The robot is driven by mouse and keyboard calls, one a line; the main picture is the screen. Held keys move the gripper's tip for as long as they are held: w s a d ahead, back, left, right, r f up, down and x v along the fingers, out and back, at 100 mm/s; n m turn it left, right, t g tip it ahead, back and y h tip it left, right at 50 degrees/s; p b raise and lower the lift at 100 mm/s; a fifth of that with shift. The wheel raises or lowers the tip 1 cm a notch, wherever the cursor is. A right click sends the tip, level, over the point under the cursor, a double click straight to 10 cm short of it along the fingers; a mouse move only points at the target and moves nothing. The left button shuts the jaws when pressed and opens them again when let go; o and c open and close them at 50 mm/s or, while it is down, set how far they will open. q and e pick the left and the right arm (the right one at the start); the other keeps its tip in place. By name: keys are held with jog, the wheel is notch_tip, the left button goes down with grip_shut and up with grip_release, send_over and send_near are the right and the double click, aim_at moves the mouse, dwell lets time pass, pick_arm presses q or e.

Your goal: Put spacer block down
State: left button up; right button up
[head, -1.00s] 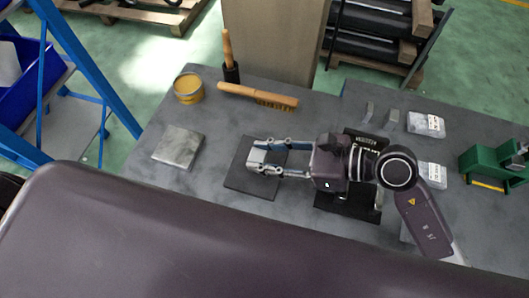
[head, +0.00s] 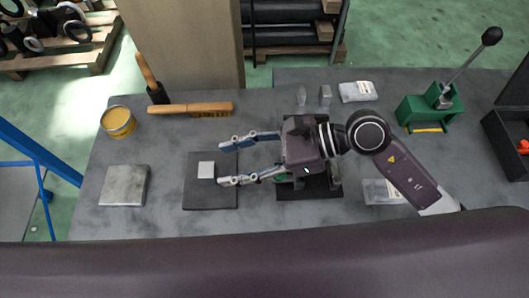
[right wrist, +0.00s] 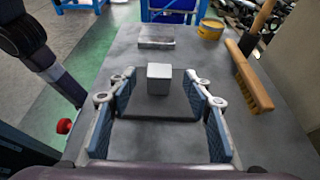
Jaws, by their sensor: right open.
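The spacer block (head: 206,169), a small light-grey cube, rests on the black square mat (head: 196,195) on the grey bench. My right gripper (head: 224,162) is open and empty, just right of the block, with its fingers pointing left. In the right wrist view the block (right wrist: 159,78) stands upright on the mat (right wrist: 150,107), ahead of the palm and in the gap between the spread fingers (right wrist: 160,86). Clear space shows between the block and each finger there. My left gripper is not in view.
A grey metal plate (head: 124,186) lies left of the mat. A yellow tin (head: 118,122) and a wooden brush (head: 192,109) lie behind. A dark stand (head: 310,190) is under my right gripper. A green lever press (head: 430,112) stands at the right.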

jog(key=b+v, duration=0.1)
jog(key=v, duration=0.6)
jog(key=shift+d+b, duration=0.25)
jog(key=shift+b, duration=0.1)
jog(key=shift+r, duration=0.15)
